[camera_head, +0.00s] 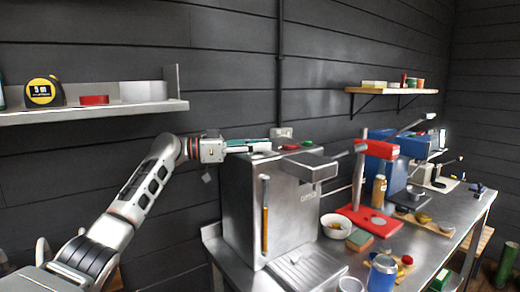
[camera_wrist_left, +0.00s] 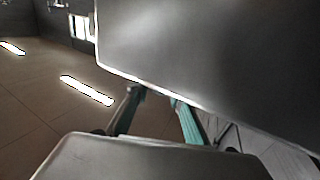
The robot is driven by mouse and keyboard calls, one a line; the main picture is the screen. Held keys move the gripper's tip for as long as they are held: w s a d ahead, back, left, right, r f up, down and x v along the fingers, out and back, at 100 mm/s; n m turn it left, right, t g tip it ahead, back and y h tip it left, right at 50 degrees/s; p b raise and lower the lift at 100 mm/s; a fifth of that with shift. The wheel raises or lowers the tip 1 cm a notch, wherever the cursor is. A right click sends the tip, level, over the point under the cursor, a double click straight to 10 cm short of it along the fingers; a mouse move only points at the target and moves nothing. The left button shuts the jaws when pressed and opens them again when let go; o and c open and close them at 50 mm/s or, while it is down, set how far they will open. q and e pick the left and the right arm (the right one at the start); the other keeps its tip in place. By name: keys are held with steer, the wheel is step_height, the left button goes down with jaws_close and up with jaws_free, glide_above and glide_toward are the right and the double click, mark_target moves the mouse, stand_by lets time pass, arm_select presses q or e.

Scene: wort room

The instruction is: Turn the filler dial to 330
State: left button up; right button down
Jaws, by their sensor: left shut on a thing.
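The filler (camera_head: 270,205) looks to be the big silver metal machine on the bench, with a grey head (camera_head: 310,166) jutting from its upper front. My left gripper (camera_head: 266,145) lies level at the filler's top left edge. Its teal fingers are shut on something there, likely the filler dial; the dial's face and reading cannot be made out. In the left wrist view, the two teal fingers of my left gripper (camera_wrist_left: 157,97) stand a little apart and reach a large grey metal surface (camera_wrist_left: 215,55). What lies between their tips is hidden. My right gripper is not in view.
Red (camera_head: 290,147) and green (camera_head: 308,144) parts sit on the filler's top near my fingers. A red stand (camera_head: 371,220), a bowl (camera_head: 335,227) and a blue can (camera_head: 382,273) stand to its right. A wall shelf (camera_head: 95,112) hangs above my left arm.

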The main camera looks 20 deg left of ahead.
arm_select(q)
steer(key=shift+f+m+g+h, duration=0.1)
steer(key=shift+m+g+h, duration=0.3)
steer(key=shift+g, duration=0.3)
steer(key=shift+m+g, duration=0.3)
steer(key=o, duration=1.1)
steer(key=shift+n+t, duration=0.5)
steer(key=shift+t, duration=0.2)
